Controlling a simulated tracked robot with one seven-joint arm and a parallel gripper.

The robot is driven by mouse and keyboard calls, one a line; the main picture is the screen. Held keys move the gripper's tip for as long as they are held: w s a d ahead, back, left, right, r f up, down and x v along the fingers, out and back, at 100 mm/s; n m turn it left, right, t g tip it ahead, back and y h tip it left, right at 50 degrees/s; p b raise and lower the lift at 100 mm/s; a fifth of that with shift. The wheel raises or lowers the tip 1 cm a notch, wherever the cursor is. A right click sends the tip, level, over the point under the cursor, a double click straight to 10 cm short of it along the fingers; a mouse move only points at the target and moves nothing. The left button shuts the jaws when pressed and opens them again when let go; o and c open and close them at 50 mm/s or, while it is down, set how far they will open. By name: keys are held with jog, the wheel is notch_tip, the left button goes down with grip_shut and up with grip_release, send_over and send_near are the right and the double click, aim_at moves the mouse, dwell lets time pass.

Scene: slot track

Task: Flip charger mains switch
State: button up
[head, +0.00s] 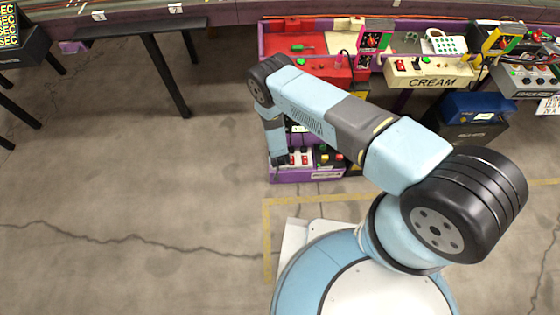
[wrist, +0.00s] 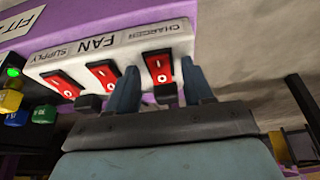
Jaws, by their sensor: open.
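The charger mains switch (wrist: 158,66) is a red rocker with white marks, at the right end of a white switch panel (wrist: 125,46) under the CHARGER label. My gripper (wrist: 160,68) is open, with one blue finger on each side of this switch in the wrist view; I cannot tell whether either finger touches it. The red FAN switch (wrist: 102,74) and SUPPLY switch (wrist: 62,84) sit to its left. In the head view the white panel (head: 302,153) is on a low purple box, and my gripper (head: 281,161) is at its left end, partly covering it.
A lit green button (wrist: 13,72) and yellow, blue and green buttons lie left of the panel. The purple box (head: 310,175) stands low below the red bench (head: 318,68). A dark table (head: 140,27) is at the back left. Open concrete floor lies left of the box.

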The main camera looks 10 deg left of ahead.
grip_shut()
jog(key=shift+w+r+g+h, duration=0.15)
jog(key=shift+w+g+h, duration=0.2)
jog(key=shift+g, duration=0.75)
grip_release()
notch_tip(320, 180, up, 13)
jog(key=s, duration=0.2)
jog(key=shift+s+d+r, duration=0.2)
dwell(0.6)
dwell(0.5)
